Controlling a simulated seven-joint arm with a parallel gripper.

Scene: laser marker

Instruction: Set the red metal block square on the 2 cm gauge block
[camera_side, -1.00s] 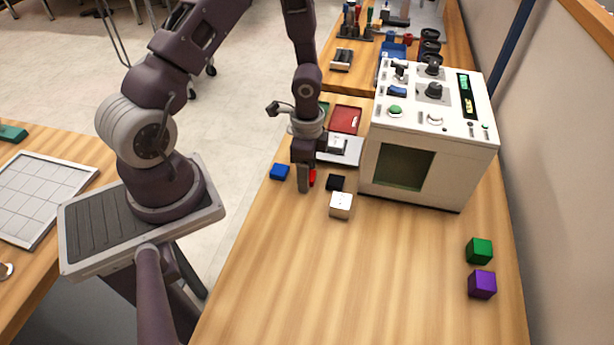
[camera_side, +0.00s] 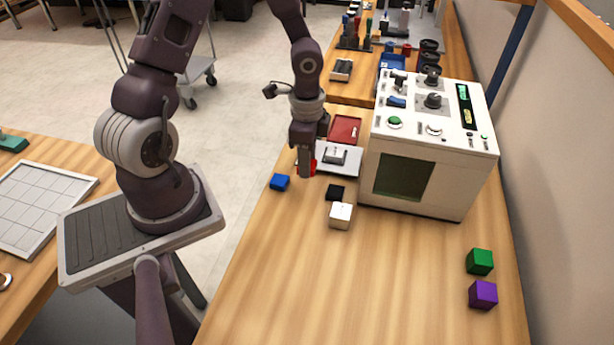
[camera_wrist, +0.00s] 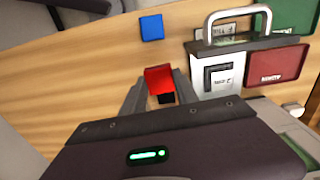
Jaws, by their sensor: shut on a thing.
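My gripper (camera_side: 306,170) is shut on the red metal block (camera_side: 314,166), which shows on both sides of the near finger. In the wrist view the red block (camera_wrist: 159,79) sits between the two fingers of my gripper (camera_wrist: 160,88), with a dark patch just below it. It appears held above the table. A small pale block with unreadable marking (camera_wrist: 221,79) lies within a dark L-shaped edge on a light plate, right of my gripper; it looks like the gauge block. It also shows in the side view (camera_side: 335,155), behind and right of the gripper.
A blue block (camera_side: 280,182), a black block (camera_side: 335,192) and a white block (camera_side: 341,215) stand near my gripper. The white machine (camera_side: 430,140) is to the right. Green (camera_side: 480,261) and purple (camera_side: 483,294) blocks stand front right. A red tray (camera_side: 345,128) lies behind.

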